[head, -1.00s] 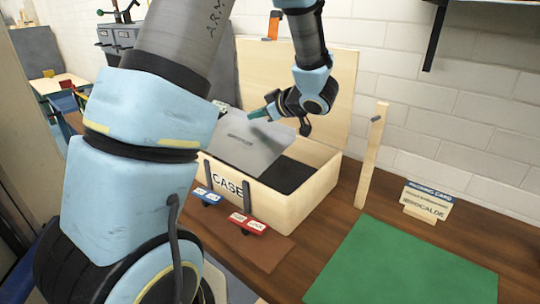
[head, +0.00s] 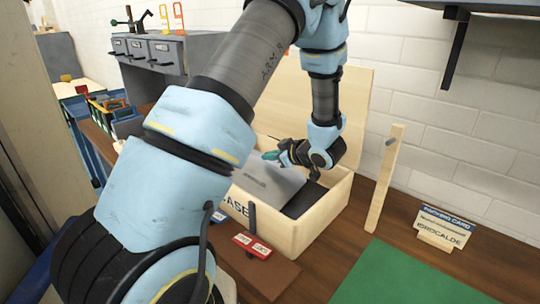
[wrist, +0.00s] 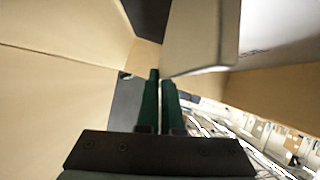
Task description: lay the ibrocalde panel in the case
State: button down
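The ibrocalde panel (head: 282,184) is a thin grey sheet with dark print. It lies tilted in the mouth of the open wooden case (head: 315,222), over its left part. The case has its lid (head: 352,95) raised behind and a dark lining (head: 303,201) bare at the right. My gripper (head: 269,155) reaches in from the right, at the panel's upper edge. Its green fingers, close together in the wrist view (wrist: 161,95), appear shut on the panel's edge. A pale slab beyond them looks like the panel (wrist: 200,40). My arm hides the case's left end.
A red tag (head: 252,245) and a blue one sit at the case's front. An upright wooden post (head: 384,180) stands just right of the case. A packing card (head: 443,228) reading IBROCALDE and a green mat (head: 410,280) are farther right. Grey drawers (head: 160,52) stand behind left.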

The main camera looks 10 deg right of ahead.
jog(key=shift+f, duration=0.2)
jog(key=c, duration=1.5)
grip_release()
jog(key=o, duration=0.4)
jog(key=shift+r, duration=0.1)
